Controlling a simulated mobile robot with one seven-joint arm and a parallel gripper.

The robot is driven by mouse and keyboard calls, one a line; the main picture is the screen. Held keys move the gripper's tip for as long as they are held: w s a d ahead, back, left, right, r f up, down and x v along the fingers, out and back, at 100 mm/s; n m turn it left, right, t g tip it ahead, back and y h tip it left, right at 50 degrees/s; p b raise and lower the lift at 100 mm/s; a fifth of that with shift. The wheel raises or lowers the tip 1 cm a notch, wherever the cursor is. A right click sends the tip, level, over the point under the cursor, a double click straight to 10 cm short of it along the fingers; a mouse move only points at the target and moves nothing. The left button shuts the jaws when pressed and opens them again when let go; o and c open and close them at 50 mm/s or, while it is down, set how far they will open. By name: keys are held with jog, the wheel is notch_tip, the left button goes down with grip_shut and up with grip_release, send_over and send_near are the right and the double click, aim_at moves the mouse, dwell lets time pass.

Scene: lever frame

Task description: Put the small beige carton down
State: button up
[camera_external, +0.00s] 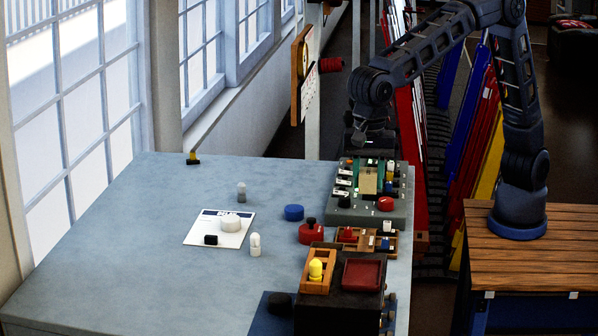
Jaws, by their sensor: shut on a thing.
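My gripper (368,159) points down over the back part of the grey-green lever frame (360,212) at the table's right side. It is shut on the small beige carton (368,181), which shows upright just below the fingers, between the rows of levers. The fingertips are small and dark here. I cannot tell whether the carton's underside touches the frame.
A red knob (386,204) and a black knob (344,201) sit at the frame's front. A blue round piece (294,212), a red round piece (311,233) and a dark box (338,290) stand nearby. The table's (130,240) left part is mostly clear.

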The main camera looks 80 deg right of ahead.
jog(key=w+d+m, duration=0.3)
jog(key=w+d, duration=0.7)
jog(key=w, duration=0.5)
jog(key=m, duration=0.6)
send_over(252, 172)
notch_tip(252, 172, down, 20)
jog(key=shift+r, duration=0.1)
jog(key=o, duration=0.7)
jog(key=shift+w+f, duration=0.1)
jog(key=shift+f, duration=0.1)
jog(key=o, duration=0.3)
